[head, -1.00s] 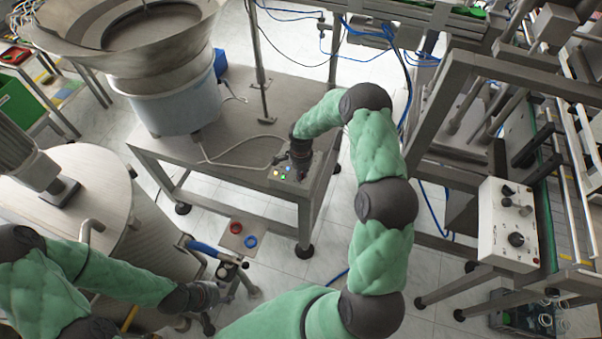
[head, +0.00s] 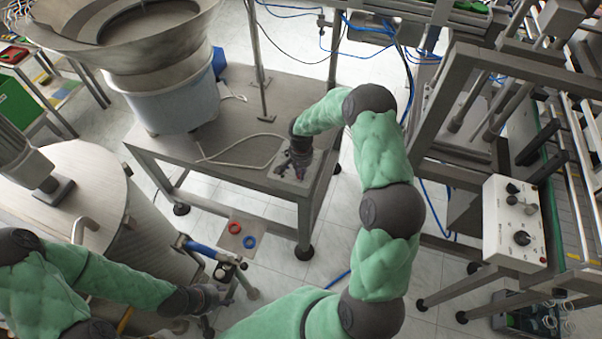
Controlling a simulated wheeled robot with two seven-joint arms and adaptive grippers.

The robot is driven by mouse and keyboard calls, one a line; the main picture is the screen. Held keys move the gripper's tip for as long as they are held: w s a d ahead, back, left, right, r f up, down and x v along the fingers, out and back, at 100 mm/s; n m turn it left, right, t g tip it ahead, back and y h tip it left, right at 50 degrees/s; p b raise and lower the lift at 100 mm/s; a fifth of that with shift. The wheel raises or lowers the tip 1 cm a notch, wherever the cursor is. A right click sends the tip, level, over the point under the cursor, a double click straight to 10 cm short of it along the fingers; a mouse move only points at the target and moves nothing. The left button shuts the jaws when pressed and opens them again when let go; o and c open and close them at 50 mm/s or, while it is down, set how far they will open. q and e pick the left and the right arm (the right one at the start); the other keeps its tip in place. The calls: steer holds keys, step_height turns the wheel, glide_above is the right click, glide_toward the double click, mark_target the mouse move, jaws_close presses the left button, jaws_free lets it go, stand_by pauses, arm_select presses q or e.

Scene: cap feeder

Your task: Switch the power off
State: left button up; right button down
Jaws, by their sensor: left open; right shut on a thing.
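A small grey control box (head: 313,163) sits on the front right corner of the metal table. No lit lamps show on it. My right gripper (head: 287,171) reaches down onto the box from above. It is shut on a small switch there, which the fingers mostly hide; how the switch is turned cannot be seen. My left gripper (head: 226,295) is open and empty, low at the bottom left, in front of the large drum and away from the box.
The metal table (head: 235,110) carries a bowl feeder (head: 172,100) at its back left. A grey cable lies on the tabletop. A large drum (head: 150,225) stands at the left. A plate with a red and a blue ring (head: 237,236) is below the table. Another control panel (head: 513,225) stands at the right.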

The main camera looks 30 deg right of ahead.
steer(key=n, duration=0.5)
steer(key=shift+w+n+b, duration=0.1)
steer(key=shift+n+b, duration=0.2)
steer(key=shift+b, duration=0.05)
stand_by(0.4)
steer(key=c, duration=1.2)
jaws_free()
step_height(320, 180, up, 12)
steer(key=shift+f, duration=0.1)
